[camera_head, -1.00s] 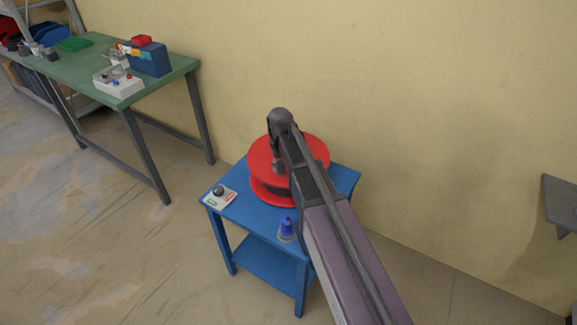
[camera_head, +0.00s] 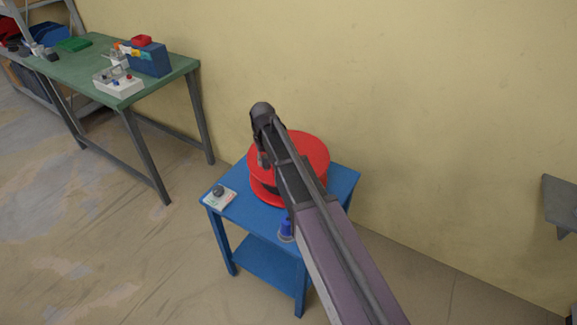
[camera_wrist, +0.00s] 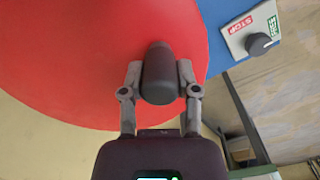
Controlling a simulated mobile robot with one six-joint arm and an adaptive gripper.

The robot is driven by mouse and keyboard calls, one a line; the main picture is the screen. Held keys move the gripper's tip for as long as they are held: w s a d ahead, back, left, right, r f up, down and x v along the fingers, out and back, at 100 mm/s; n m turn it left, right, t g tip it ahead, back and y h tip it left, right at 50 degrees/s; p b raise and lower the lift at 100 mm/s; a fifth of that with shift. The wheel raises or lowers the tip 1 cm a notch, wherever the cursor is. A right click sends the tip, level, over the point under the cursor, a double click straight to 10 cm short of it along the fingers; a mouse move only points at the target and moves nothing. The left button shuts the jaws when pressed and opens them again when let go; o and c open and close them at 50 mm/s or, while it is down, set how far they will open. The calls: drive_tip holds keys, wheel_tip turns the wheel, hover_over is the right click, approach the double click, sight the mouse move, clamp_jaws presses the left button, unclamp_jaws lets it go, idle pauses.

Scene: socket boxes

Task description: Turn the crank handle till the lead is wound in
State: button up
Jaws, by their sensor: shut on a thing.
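The red cable reel (camera_head: 302,151) stands on a small blue table and is partly hidden behind my arm in the head view. In the wrist view its red top disc (camera_wrist: 80,55) fills the left and middle. The dark crank handle (camera_wrist: 158,75) stands up near the disc's edge. My gripper (camera_wrist: 159,88) is shut on the handle, one finger on each side of it. In the head view my gripper (camera_head: 263,160) is at the left side of the reel. The lead cannot be made out in either view.
The blue table (camera_head: 343,180) also bears a white switch plate (camera_head: 219,199) with a dark knob, also in the wrist view (camera_wrist: 252,33), and a blue plug-like piece (camera_head: 286,229) at its front. A green workbench (camera_head: 180,69) stands back left. A wall is behind the reel.

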drive_tip(key=shift+w+a, duration=0.4)
drive_tip(key=shift+w, duration=0.7)
drive_tip(key=shift+w+a, duration=0.35)
drive_tip(key=shift+w, duration=0.7)
drive_tip(key=shift+w+a, duration=0.4)
drive_tip(key=shift+w, duration=0.7)
drive_tip(key=shift+w, duration=0.1)
drive_tip(key=w, duration=0.2)
drive_tip(key=w+d, duration=0.1)
drive_tip(key=w, duration=0.1)
drive_tip(key=w+d, duration=0.1)
drive_tip(key=w, duration=0.1)
drive_tip(key=shift+w+d, duration=0.1)
drive_tip(key=shift+d, duration=0.05)
drive_tip(key=shift+w, duration=0.1)
drive_tip(key=shift+w, duration=0.15)
drive_tip(key=shift+w+d, duration=0.15)
drive_tip(key=shift+d, duration=0.05)
drive_tip(key=shift+w+d, duration=0.55)
drive_tip(key=shift+d, duration=0.4)
drive_tip(key=shift+w+d, duration=0.6)
drive_tip(key=shift+d, duration=0.3)
drive_tip(key=shift+w+d, duration=0.55)
drive_tip(key=shift+d, duration=0.4)
